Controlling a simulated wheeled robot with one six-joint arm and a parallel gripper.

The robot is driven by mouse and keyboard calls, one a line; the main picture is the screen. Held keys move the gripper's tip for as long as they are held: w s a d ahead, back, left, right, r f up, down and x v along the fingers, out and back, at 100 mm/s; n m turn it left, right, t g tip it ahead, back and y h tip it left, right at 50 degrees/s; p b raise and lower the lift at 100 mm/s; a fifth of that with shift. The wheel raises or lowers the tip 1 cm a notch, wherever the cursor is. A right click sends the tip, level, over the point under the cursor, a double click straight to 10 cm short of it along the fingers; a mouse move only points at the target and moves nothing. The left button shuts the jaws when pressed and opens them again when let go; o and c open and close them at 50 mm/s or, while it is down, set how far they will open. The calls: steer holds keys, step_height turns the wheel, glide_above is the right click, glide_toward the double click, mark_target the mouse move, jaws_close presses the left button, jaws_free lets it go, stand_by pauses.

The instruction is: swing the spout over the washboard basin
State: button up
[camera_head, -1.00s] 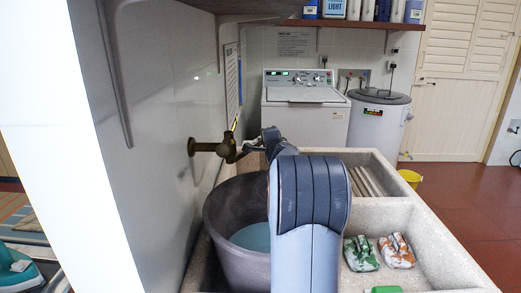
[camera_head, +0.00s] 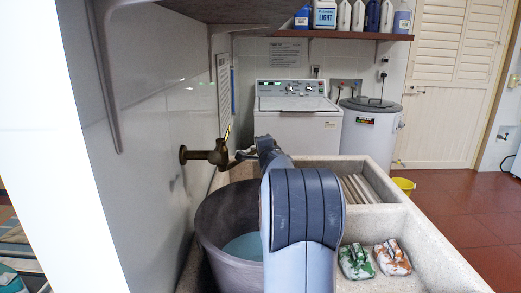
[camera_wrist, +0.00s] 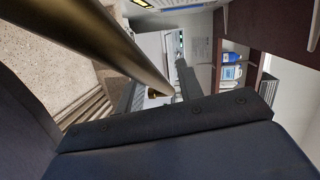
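A brass tap (camera_head: 205,155) sticks out from the tiled wall on the left, and its thin spout (camera_head: 243,154) runs right toward my arm's end. In the wrist view a brass tube (camera_wrist: 120,45), likely the spout, crosses close to the lens. My gripper (camera_head: 266,146) is at the spout's outer end in the head view, mostly hidden by my arm. Dark gripper parts fill the lower wrist view, but the fingertips and any grip are unclear. The stone washboard basin (camera_head: 385,170), with ridged slats (camera_head: 357,188), lies beyond and right of my arm.
A grey bucket (camera_head: 210,235) of bluish water stands below the tap. Two wrapped bars, green (camera_head: 355,262) and orange (camera_head: 392,258), lie in the near stone compartment. A washing machine (camera_head: 297,120) and white cylinder (camera_head: 370,130) stand behind. A shelf bracket (camera_head: 105,80) hangs at upper left.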

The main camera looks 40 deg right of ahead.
steer(key=b+v, duration=0.2)
steer(key=v, duration=0.9)
steer(key=shift+w+d, duration=0.1)
steer(key=shift+d, duration=0.05)
steer(key=p+x, duration=0.2)
steer(key=x, duration=0.8)
steer(key=shift+w, duration=0.45)
